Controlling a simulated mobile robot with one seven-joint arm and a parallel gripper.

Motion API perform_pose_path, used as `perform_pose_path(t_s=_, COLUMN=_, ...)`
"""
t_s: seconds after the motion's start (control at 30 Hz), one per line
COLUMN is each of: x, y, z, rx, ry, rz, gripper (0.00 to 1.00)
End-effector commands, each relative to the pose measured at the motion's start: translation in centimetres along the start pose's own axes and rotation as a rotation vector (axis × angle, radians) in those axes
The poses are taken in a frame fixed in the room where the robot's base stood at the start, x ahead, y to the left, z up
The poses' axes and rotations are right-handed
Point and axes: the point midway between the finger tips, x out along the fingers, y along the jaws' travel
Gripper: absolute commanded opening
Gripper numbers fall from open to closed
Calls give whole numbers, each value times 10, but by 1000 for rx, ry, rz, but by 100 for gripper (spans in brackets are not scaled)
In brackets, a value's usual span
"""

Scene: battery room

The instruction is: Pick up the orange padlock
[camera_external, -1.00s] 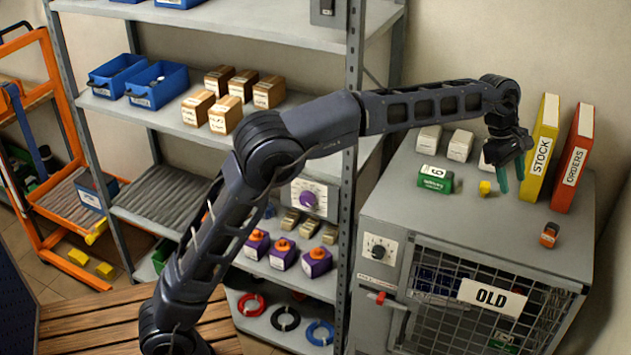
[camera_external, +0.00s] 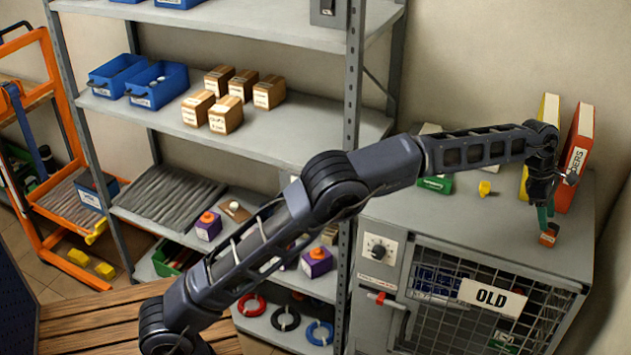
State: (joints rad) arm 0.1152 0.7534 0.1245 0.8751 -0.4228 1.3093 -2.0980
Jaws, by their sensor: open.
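The orange padlock (camera_external: 549,235) is a small orange-brown block on top of the grey cage cabinet (camera_external: 480,230), near its front right edge. My gripper (camera_external: 546,222) points down right above the padlock, its green fingertips at or around the padlock's upper part. The jaws are open. The fingers cover the padlock's top, and I cannot tell whether they touch it.
Two binders, a yellow one (camera_external: 549,108) and a red one (camera_external: 577,150), stand close behind my gripper. A yellow piece (camera_external: 485,188) and a green box (camera_external: 436,184) lie further left on the cabinet. The cabinet's front top is clear. A grey shelf rack (camera_external: 353,100) stands left.

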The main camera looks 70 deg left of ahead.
Motion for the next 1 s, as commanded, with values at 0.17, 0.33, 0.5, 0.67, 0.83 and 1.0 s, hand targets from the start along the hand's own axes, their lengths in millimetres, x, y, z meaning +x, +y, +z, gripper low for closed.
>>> perform_pose_path(t_s=0.17, x=14, y=0, z=1, rx=1, ry=0, rz=0, gripper=45)
perform_pose_path(t_s=0.33, x=27, y=2, z=2, rx=1, ry=0, rz=0, gripper=45)
perform_pose_path(t_s=0.5, x=50, y=5, z=3, rx=2, ry=1, rz=-2, gripper=45)
perform_pose_path(t_s=0.67, x=64, y=5, z=3, rx=2, ry=1, rz=0, gripper=45)
perform_pose_path(t_s=0.83, x=64, y=5, z=3, rx=2, ry=0, rz=0, gripper=45)
perform_pose_path(t_s=1.0, x=64, y=5, z=3, rx=2, ry=0, rz=0, gripper=18)
